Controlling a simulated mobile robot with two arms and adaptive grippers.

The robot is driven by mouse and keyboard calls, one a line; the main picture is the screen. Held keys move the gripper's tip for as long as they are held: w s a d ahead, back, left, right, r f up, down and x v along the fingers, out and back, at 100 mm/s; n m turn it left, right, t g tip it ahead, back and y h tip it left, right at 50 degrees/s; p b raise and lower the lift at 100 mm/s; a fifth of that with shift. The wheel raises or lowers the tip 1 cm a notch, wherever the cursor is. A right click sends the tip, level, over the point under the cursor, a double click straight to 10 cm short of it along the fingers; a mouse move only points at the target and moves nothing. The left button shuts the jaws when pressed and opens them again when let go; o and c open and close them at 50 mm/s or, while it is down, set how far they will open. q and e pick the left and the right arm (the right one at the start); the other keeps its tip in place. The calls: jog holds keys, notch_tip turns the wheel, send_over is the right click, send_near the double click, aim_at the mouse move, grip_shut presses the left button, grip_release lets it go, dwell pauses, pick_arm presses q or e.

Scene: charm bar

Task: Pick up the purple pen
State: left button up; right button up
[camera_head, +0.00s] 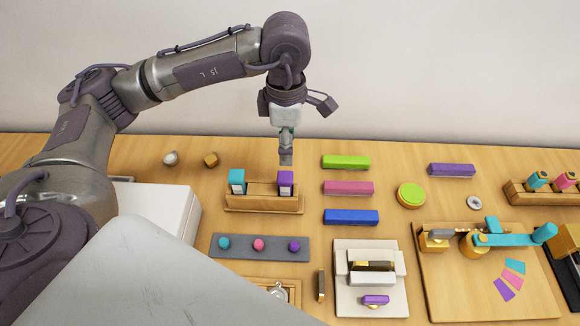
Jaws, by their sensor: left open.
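A wooden holder (250,208) stands on the table below my left gripper. A purple-topped upright piece with a pale label, which I take for the purple pen (286,181), stands at its right end. A similar teal one (237,180) stands at its left end. My left gripper (286,158) points down just above the purple piece. It is open and holds nothing. Its fingers look narrow from this side, and I cannot tell whether they touch the purple top. My right gripper is not in view.
Green (346,162), pink (348,187) and blue (351,217) bars lie right of the holder. A grey strip (260,256) with coloured beads lies in front. A white box (157,207) stands left. A wooden board (442,285) with a teal lever stands right.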

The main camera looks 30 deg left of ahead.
aim_at(285, 176)
pick_arm(q)
jog(key=f, duration=0.1)
jog(key=s+a+f, duration=0.1)
jog(key=shift+s+f+p, duration=0.15)
jog(key=shift+f+p, duration=0.15)
jog(key=shift+p, duration=0.1)
jog(key=f, duration=0.3)
jog(key=shift+s+d+p, duration=0.1)
jog(key=shift+d+p, duration=0.2)
jog(key=shift+p, duration=0.1)
jog(key=shift+w+a+f+p, duration=0.15)
jog(key=shift+f+p, duration=0.15)
jog(key=shift+f, duration=0.5)
jog(key=shift+w+d+f+p, duration=0.1)
jog(key=shift+f+p, duration=0.2)
jog(key=shift+f, duration=0.45)
notch_tip(285, 176, down, 4)
jog(key=shift+w+r+p, duration=0.1)
jog(key=shift+r+p, duration=0.1)
jog(key=shift+p, duration=0.65)
jog(key=shift+f, duration=0.45)
grip_shut()
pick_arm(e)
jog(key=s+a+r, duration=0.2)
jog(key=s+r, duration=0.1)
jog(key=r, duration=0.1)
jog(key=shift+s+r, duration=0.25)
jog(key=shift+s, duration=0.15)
